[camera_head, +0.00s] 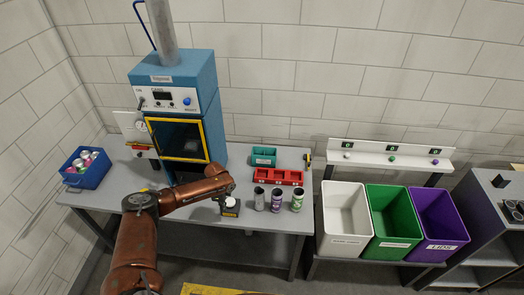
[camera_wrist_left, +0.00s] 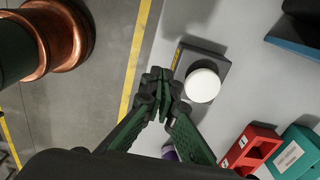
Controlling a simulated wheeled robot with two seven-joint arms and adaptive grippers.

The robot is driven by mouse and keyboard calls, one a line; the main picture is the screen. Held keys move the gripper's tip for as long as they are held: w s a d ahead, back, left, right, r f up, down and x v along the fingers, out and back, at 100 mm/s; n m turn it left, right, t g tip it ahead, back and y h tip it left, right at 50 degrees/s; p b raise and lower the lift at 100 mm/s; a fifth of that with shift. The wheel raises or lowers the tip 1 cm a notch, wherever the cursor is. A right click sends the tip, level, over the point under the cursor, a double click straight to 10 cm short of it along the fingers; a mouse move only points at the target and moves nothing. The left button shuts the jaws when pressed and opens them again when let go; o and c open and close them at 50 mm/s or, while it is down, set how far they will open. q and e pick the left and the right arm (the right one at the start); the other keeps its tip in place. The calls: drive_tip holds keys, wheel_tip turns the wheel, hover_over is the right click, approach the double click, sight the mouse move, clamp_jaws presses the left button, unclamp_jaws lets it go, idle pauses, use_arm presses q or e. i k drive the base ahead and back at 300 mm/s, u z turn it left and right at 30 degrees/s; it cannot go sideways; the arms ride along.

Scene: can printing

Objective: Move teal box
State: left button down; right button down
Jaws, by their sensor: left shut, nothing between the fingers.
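The teal box (camera_head: 264,156) stands on the grey table, behind the red tray (camera_head: 279,176) and to the right of the blue machine. In the left wrist view the teal box (camera_wrist_left: 296,154) is at the lower right, partly cut off by the frame edge, with a white label on its side. My left gripper (camera_wrist_left: 162,82) is shut and empty. It is over the table's front edge, next to the black base with a white round button (camera_wrist_left: 202,85), apart from the teal box. My right gripper is not in view.
Several cans (camera_head: 277,200) stand in front of the red tray. The blue machine (camera_head: 180,115) stands at the table's back. A blue crate (camera_head: 71,181) of cans is at the left end. White, green and purple bins (camera_head: 392,243) stand to the right.

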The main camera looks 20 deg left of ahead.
sight(261, 156)
drive_tip(key=z, duration=0.05)
drive_tip(key=i, duration=1.55)
